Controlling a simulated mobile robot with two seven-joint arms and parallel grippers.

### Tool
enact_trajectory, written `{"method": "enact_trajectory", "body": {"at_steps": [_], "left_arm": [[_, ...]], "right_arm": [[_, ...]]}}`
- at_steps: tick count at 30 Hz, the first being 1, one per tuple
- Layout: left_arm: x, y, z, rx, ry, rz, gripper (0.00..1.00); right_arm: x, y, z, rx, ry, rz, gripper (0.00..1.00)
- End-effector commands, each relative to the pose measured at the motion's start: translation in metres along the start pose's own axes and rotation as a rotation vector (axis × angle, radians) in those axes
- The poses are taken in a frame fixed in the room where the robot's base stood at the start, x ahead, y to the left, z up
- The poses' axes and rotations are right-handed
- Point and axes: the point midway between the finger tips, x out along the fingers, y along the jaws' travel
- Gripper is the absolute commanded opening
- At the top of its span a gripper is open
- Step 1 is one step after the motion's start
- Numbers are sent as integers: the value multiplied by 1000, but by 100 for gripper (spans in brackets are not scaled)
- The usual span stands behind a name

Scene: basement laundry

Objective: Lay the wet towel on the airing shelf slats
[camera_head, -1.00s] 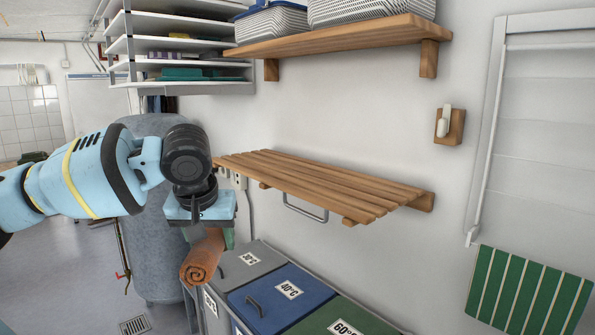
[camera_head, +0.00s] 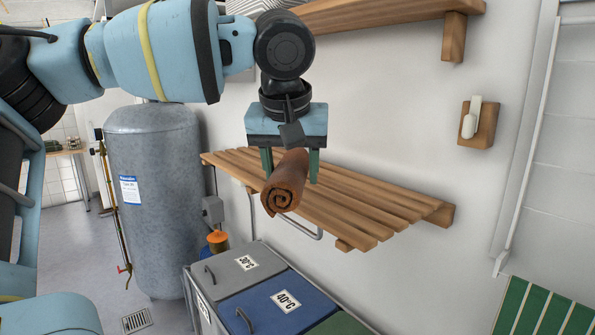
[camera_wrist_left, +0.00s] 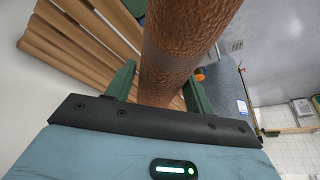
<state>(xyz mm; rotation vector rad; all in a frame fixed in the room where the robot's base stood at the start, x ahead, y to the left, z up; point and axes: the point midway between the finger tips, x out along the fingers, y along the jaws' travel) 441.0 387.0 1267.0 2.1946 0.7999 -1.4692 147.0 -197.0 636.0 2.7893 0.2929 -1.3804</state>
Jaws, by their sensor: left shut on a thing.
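The wet towel (camera_head: 287,183) is a rolled brown bundle with its spiral end facing me. My left gripper (camera_head: 291,170) is shut on it, one green finger on each side. In the head view the towel overlaps the wooden airing shelf slats (camera_head: 354,209) near their left part; whether it touches them is unclear. In the left wrist view the towel (camera_wrist_left: 180,50) runs up between the green fingers, with the slats (camera_wrist_left: 70,55) to its left. My right gripper is not in view.
A wall shelf (camera_head: 385,12) hangs above the slats. Lidded bins (camera_head: 240,266) stand below. A metal rail (camera_head: 309,234) hangs under the shelf. A grey tank (camera_head: 155,200) stands left, and a wooden wall hook (camera_head: 478,124) is at right. The right part of the slats is bare.

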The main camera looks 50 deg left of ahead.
Motion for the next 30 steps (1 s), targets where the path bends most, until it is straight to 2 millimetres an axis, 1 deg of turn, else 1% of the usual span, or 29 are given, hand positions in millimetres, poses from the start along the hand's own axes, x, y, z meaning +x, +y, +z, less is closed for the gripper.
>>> {"method": "enact_trajectory", "body": {"at_steps": [2,5,8,15,22,27,30], "left_arm": [[0,0,-1,-1,0,1,28],[4,1,-9,-5,0,1,28],[13,2,-26,-6,0,-1,28],[39,6,-75,-6,1,-2,28],[59,10,-114,-5,2,-1,28],[68,11,-132,-3,1,0,28],[70,12,-136,-2,2,1,28]], "right_arm": [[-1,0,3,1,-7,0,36],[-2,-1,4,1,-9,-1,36],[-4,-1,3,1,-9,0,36],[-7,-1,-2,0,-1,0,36],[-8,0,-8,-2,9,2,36],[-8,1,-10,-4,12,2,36],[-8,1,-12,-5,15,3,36]]}}
